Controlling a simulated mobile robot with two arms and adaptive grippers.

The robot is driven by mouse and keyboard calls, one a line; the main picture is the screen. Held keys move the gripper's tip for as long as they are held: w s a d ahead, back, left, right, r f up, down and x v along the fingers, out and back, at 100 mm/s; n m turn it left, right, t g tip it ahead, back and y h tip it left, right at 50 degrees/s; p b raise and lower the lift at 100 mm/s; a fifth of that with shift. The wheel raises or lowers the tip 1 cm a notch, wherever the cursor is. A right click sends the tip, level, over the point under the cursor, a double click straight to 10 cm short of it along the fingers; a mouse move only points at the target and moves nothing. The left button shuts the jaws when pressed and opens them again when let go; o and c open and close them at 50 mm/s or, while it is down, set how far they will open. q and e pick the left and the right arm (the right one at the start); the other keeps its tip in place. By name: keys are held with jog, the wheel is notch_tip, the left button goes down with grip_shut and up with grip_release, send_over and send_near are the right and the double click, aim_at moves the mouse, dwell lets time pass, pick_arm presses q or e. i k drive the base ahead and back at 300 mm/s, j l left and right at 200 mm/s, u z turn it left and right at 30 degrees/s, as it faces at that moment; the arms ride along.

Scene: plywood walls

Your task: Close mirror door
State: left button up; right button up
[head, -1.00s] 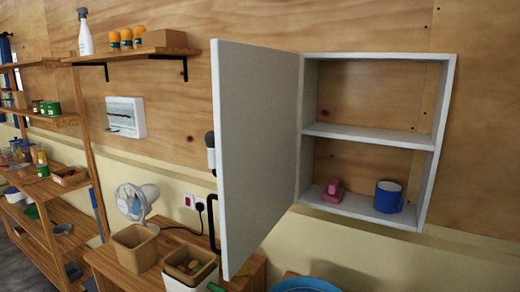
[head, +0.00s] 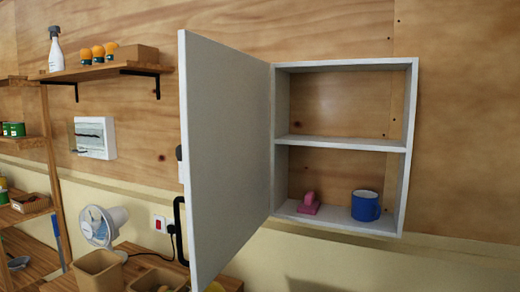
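The mirror door (head: 226,160) of a white wall cabinet (head: 412,150) stands wide open in the head view. It is hinged on the cabinet's left side and swings out towards me. A black handle (head: 179,230) shows at the door's free left edge, partly hidden behind the door. The door's grey inner face is turned to me, and its outer face is hidden. A blue mug (head: 365,206) and a pink object (head: 309,205) stand on the cabinet's bottom shelf. The upper shelf is empty. Neither of my grippers is in view.
A wooden wall shelf (head: 100,70) at the upper left holds a spray bottle (head: 55,50), orange-topped jars and a box. The space before the cabinet's opening looks clear.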

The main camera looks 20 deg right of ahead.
aim_at(224, 90)
jog(key=i+j+z, duration=0.1)
jog(key=z, duration=0.3)
jog(key=i+j+z, duration=0.1)
jog(key=z, duration=0.25)
jog(key=i+j+z, duration=0.1)
jog(key=j+z, duration=0.15)
jog(key=z, duration=0.15)
jog(key=j+z, duration=0.15)
jog(key=z, duration=0.2)
jog(key=i+j+z, duration=0.1)
jog(key=j+z, duration=0.3)
jog(key=j, duration=1.4)
